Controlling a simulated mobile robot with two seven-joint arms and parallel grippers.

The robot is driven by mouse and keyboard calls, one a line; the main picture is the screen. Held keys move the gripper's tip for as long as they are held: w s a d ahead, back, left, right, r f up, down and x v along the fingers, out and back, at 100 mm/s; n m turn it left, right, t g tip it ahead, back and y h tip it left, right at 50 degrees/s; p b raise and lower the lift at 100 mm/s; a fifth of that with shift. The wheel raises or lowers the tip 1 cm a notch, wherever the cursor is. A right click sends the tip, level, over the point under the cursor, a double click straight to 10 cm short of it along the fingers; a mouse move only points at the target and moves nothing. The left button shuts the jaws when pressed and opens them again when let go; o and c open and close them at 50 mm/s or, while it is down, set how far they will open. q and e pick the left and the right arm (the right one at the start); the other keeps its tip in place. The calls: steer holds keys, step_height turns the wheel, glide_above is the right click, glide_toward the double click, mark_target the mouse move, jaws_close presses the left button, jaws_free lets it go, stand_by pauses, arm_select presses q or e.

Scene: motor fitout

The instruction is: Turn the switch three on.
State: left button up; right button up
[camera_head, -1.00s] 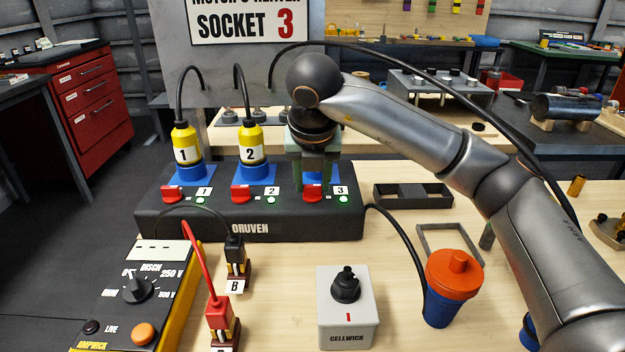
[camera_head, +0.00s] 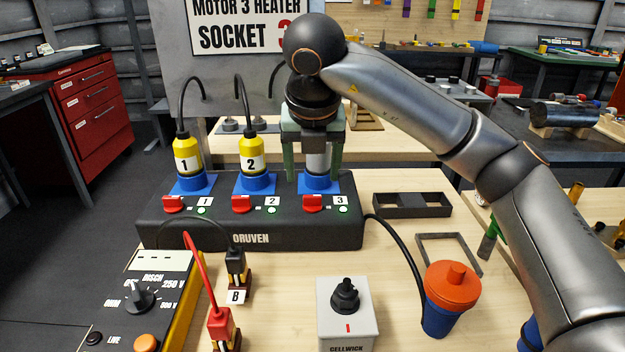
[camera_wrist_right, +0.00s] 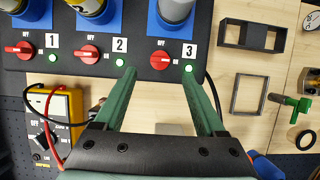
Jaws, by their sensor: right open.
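Switch three is a red knob (camera_head: 312,203) on the black ORUVEN block (camera_head: 240,238), beside the label 3 (camera_head: 340,200). The green lamp (camera_head: 343,210) next to it is lit. My left gripper is out of view.
Yellow plugs 1 (camera_head: 187,155) and 2 (camera_head: 250,155) stand in blue sockets with cables. A grey CELLWICK box (camera_head: 347,318), an orange-capped blue cup (camera_head: 450,298) and a yellow-sided meter (camera_head: 140,300) stand in front. Black trays (camera_head: 412,205) lie to the right.

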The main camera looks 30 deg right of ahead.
steer(key=p+v, duration=0.1)
steer(key=v, duration=0.4)
steer(key=shift+s+r, duration=0.15)
steer(key=shift+r, duration=0.25)
